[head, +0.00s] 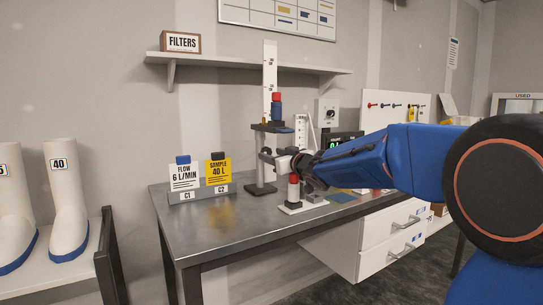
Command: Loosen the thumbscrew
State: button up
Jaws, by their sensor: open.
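A dark stand (257,186) rises from the bench, with an upright bearing a clamp arm (270,127) and a tall white scale (269,70). A blue and red piece (276,106) sits at the clamp arm. My arm reaches in from the right, and my gripper (278,162) is at the stand's right side, at mid height. It is open. The fingertips are small here and partly merge with the stand. I cannot make out the thumbscrew clearly, nor tell whether the fingers touch it. A red and white post on a white base (290,207) stands just below my gripper.
The grey bench (225,225) is clear at its front left. A card holder (202,192) bears a "FLOW 6 L/MIN" card (184,177) and a yellow "SAMPLE 40 L" card (219,171). A wall shelf (225,63) hangs above. White boots (67,205) stand at left.

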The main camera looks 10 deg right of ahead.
jog(key=shift+w+a, duration=0.2)
jog(key=shift+w, duration=0.35)
jog(key=c, duration=1.1)
jog(key=shift+o, duration=0.2)
jog(key=shift+n, duration=1.6)
jog(key=o, duration=1.1)
jog(key=shift+c, duration=0.2)
